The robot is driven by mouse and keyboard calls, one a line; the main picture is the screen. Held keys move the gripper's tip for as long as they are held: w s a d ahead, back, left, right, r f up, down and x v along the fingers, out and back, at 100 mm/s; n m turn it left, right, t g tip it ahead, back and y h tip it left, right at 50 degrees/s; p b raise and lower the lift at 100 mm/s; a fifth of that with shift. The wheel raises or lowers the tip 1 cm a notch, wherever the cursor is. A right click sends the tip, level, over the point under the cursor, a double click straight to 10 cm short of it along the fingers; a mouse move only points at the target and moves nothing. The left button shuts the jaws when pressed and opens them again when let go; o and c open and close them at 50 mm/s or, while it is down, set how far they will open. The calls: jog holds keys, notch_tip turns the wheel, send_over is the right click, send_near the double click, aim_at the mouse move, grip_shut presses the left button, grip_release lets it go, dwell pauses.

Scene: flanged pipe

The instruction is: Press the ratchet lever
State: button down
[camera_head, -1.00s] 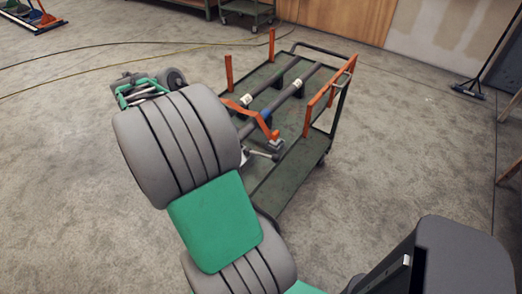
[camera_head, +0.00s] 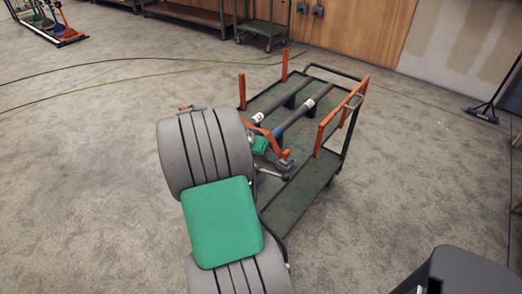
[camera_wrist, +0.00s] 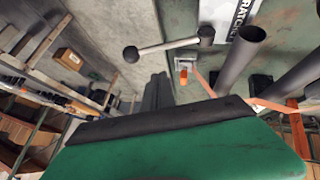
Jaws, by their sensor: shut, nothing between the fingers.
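The ratchet lever, a pale metal bar with dark round ends, crosses the upper middle of the wrist view (camera_wrist: 165,46). In the head view it shows beside my arm at the cart's near end (camera_head: 272,174). The grey ratchet block (camera_wrist: 184,64) with an orange strap is close by; the strap (camera_head: 263,131) runs over the pipes. My gripper (camera_wrist: 158,88) shows as dark closed fingers, just short of the lever in the wrist view. I see no clear contact. In the head view my arm hides most of the gripper.
The green cart (camera_head: 299,197) carries two dark pipes (camera_head: 304,107) between orange posts and an orange side rail (camera_head: 341,113). A white label (camera_wrist: 243,14) with "RATCHET" lettering lies near the lever.

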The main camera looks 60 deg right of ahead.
aim_at(272, 173)
jog(key=shift+s+a+f, duration=0.15)
jog(key=shift+a+f, duration=0.05)
jog(key=shift+f, duration=0.35)
jog(key=shift+s+a+f, duration=0.15)
jog(key=shift+s+f, duration=0.05)
jog(key=shift+f, duration=0.35)
jog(key=shift+s+a+f, duration=0.15)
jog(key=shift+a+f, duration=0.05)
jog(key=shift+f, duration=0.35)
jog(key=shift+f, duration=0.15)
